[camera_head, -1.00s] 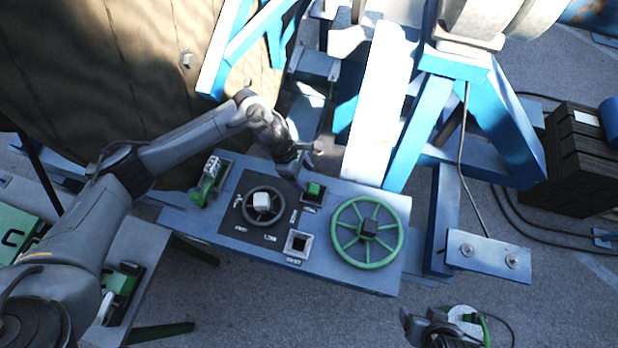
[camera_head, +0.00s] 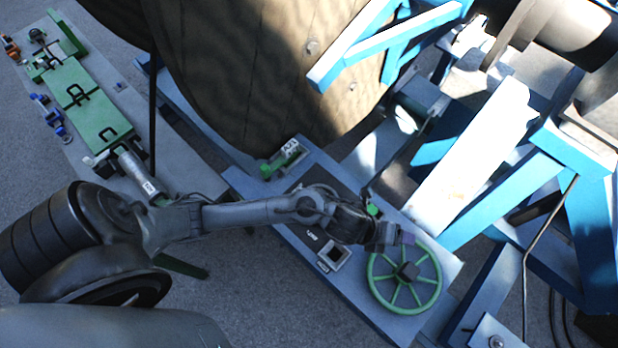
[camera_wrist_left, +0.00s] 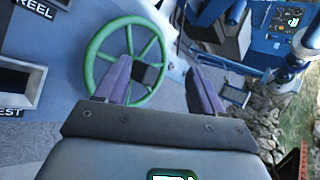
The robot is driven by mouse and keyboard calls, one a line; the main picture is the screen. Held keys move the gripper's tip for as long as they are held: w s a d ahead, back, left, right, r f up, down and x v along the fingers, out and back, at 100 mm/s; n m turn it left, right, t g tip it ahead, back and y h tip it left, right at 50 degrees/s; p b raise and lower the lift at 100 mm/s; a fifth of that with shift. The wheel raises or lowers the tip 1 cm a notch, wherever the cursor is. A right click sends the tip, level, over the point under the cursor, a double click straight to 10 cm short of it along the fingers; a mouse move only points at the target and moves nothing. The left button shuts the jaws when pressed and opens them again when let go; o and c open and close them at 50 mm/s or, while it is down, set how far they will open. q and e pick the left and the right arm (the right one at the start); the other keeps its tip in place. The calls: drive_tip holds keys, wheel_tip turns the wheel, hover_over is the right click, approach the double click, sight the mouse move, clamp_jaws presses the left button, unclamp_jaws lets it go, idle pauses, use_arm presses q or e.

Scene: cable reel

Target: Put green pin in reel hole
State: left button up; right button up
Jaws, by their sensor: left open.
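The green pin (camera_head: 373,210) shows as a small green top at the rear square socket of the blue panel, partly hidden by my left wrist. The front square socket (camera_head: 334,256) looks dark and empty. My left gripper (camera_head: 398,235) hangs over the panel between the sockets and the green handwheel. That view shows an empty-looking socket (camera_wrist_left: 14,88) above a label ending in "EST", and a "REEL" label (camera_wrist_left: 30,8) below a cut-off socket. My right gripper is out of view.
The green handwheel (camera_head: 404,273) stands just beside the left gripper. A green lever (camera_head: 281,160) is at the panel's rear left. The large reel (camera_head: 240,70) and white beam (camera_head: 470,165) rise behind. Green boxes (camera_head: 100,120) lie on a bench at left.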

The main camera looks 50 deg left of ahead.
use_arm(q)
drive_tip(key=s+a+n+g+y, duration=0.3)
drive_tip(key=s+a+n+y, duration=0.2)
drive_tip(key=s+a+n, duration=1.2)
drive_tip(key=n, duration=0.9)
drive_tip(key=shift+s+f+n+g, duration=0.25)
drive_tip(key=shift+s+n+g, duration=0.1)
drive_tip(key=shift+n+g, duration=0.05)
